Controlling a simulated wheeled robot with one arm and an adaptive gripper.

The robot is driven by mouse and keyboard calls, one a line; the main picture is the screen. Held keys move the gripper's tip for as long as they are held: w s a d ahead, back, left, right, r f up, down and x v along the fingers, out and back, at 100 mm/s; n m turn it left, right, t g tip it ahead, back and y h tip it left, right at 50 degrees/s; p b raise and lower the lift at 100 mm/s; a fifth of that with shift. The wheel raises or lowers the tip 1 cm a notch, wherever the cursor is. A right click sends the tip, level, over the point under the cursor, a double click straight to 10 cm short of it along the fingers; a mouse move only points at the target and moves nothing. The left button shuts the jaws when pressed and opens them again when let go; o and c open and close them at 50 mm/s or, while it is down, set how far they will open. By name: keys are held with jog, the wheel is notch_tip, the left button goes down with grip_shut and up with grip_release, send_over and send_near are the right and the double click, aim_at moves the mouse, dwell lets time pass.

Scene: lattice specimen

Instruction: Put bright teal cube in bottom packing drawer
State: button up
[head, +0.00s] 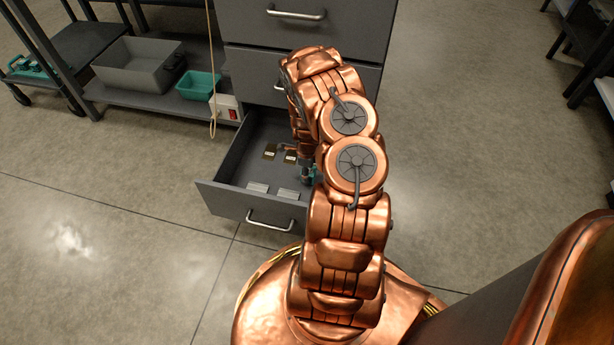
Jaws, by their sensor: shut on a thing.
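The bottom packing drawer (228,200) is pulled open at the foot of the grey drawer unit. My copper arm reaches over its right side and hides that part of it. My gripper (307,172) is low over the drawer's right part, mostly hidden behind the arm. A small bit of the bright teal cube (312,174) shows at the gripper, which is shut on it. I cannot tell whether the cube touches the drawer floor.
Flat pale pieces (257,188) and small dark cards (269,151) lie in the drawer. The drawers above (300,45) look shut. At left, a shelf holds a grey bin (135,72) and teal tray (198,86); a cord (212,60) hangs beside it.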

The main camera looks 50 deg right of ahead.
jog(key=shift+f, duration=0.75)
jog(key=shift+f+b, duration=0.15)
jog(key=shift+b, duration=0.2)
jog(key=o, duration=1.1)
jog(key=shift+o, duration=0.2)
